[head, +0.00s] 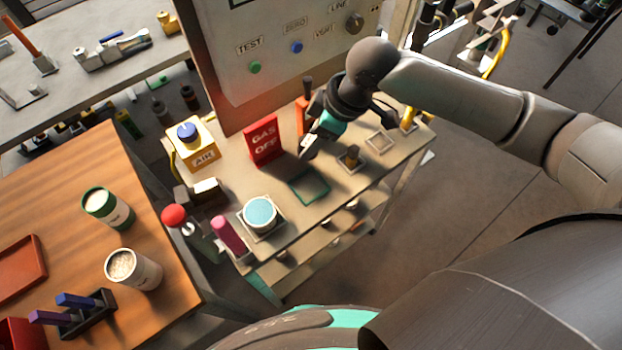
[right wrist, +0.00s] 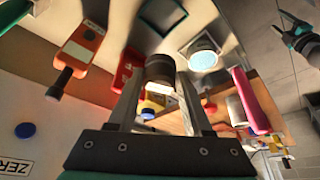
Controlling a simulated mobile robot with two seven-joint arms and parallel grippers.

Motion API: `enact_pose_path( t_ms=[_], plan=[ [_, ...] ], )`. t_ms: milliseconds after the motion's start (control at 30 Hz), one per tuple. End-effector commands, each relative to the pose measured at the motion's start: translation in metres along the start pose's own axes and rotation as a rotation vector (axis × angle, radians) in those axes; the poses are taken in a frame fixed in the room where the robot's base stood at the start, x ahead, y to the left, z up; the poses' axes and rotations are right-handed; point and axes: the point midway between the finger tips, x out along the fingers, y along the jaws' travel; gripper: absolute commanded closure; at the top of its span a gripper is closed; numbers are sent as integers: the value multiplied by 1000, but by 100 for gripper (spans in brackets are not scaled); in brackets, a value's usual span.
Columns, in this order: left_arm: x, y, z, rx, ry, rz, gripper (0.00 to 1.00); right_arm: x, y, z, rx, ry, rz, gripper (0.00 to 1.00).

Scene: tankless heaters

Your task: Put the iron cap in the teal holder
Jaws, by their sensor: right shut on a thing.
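My right gripper (head: 308,147) is above the cart top, right of the red GAS OFF sign. In the right wrist view its fingers (right wrist: 160,95) are shut on a dark brown cylindrical piece, which I take as the iron cap (right wrist: 160,68). The cap cannot be made out clearly in the head view. The teal holder (head: 311,187) is a shallow square frame, empty, on the cart below the gripper; it also shows in the right wrist view (right wrist: 162,14). A teal and grey part at that view's right edge looks like my left gripper (right wrist: 298,36); its fingers are unclear.
The GAS OFF sign (head: 264,140) stands close to the holder. A square holder with a dark peg (head: 350,157), a pale empty frame (head: 381,142) and a round teal-topped piece (head: 260,213) are nearby. A panel (head: 290,50) rises behind.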

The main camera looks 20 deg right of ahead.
Motion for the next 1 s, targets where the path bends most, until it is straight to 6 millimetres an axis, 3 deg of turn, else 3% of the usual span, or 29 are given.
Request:
enact_pose_path(
  t_ms=[100,333,567,800,1000],
  plan=[
    [7,-1,0,0,1,-2,35,34,-1,14,3,-1,-3,100],
    [15,-5,0,-2,3,-7,35,84,0,34,2,0,0,100],
    [18,-7,0,-3,3,-9,35,103,0,42,1,2,1,100],
    [25,-7,0,-3,3,-9,35,136,0,56,1,0,1,100],
    [25,-7,0,-3,3,-9,35,140,0,57,-1,2,3,100]
  ],
)
